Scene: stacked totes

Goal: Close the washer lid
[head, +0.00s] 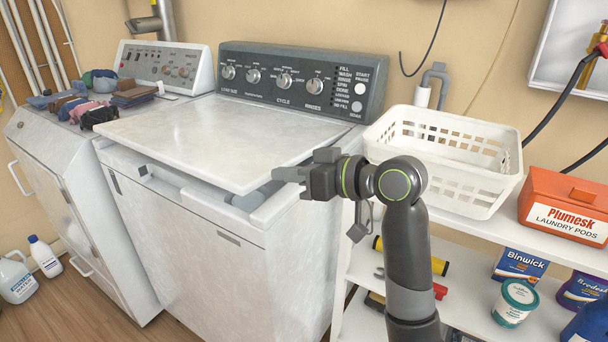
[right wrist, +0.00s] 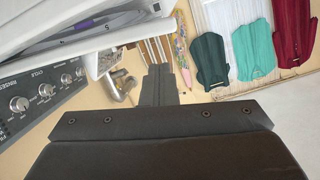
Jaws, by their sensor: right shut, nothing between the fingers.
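The washer (head: 200,235) is a white top-loader in the middle of the head view. Its white lid (head: 215,135) is nearly down but slightly raised, with a dark gap under its front edge. My right gripper (head: 284,174) is shut and empty at the lid's front right corner. Its tips are by the underside of that corner; I cannot tell whether they touch. The shut fingers also show in the right wrist view (right wrist: 157,85). My left gripper is not in view.
The control panel (head: 300,80) stands behind the lid. A white basket (head: 445,155) and an orange pods box (head: 565,205) sit on the shelf at right. A dryer (head: 60,150) with folded clothes (head: 95,95) stands at left. Bottles (head: 45,257) are on the floor.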

